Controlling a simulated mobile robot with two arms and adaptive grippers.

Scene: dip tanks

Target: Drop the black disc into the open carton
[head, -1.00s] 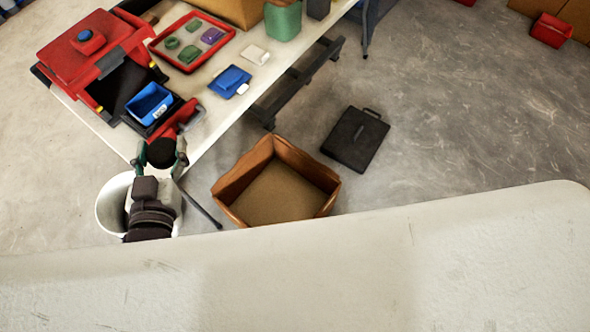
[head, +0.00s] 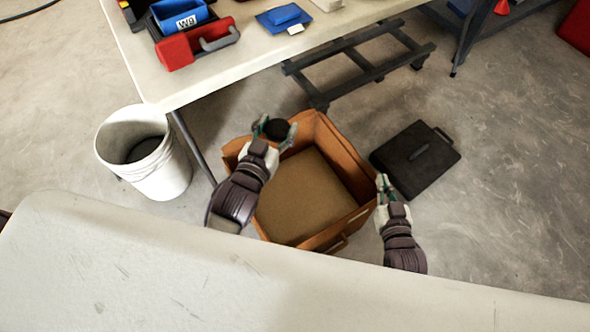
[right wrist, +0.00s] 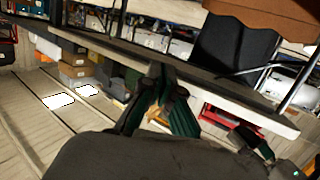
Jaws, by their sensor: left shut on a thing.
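The black disc (head: 276,129) is between the fingers of my left gripper (head: 275,128), which is shut on it. In the head view they show over the far left rim of the open carton; the height above it is hard to judge. The brown carton (head: 345,150) stands open on the floor, with its bare tan bottom visible. My right gripper (head: 383,186) shows at the carton's right edge with no object visible in it. Its fingers (right wrist: 160,105) also show in the right wrist view, but their opening is unclear.
A white bucket (head: 150,155) stands left of the carton. A flat black case (head: 415,160) lies on the floor to its right. A table (head: 240,60) with a red tool carrier (head: 195,45) and blue items is beyond. A pale surface (head: 200,275) crosses the foreground.

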